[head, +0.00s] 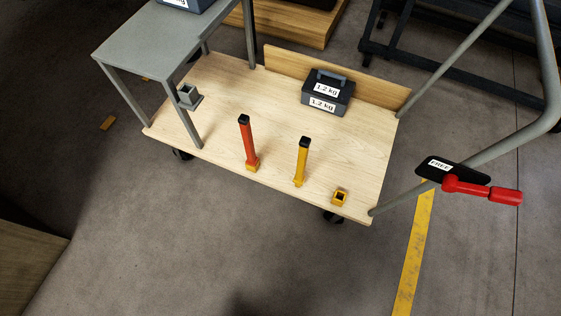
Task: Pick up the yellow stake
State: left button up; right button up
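The yellow stake (302,162) stands upright near the front edge of a wooden cart deck (280,125). It has a black cap on top, and its lower end is at a small yellow base. An orange-red stake (247,141) stands upright to its left, also black-capped, in a yellow socket. An empty yellow square socket (340,198) is on the deck to the right of the yellow stake. Neither of my grippers shows in the head view.
A grey raised shelf (160,40) stands over the deck's left end, with a grey socket (188,94) on its leg. A dark 1.2 kg box (328,92) sits at the back. At right are a grey tube handle (480,152) and a red lever (482,190) with a FREE plate.

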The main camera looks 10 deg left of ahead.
aim_at(304, 142)
jog(key=u, duration=0.55)
jog(key=k, duration=1.25)
jog(key=z, duration=0.3)
jog(key=i, duration=1.85)
jog(key=u, duration=0.9)
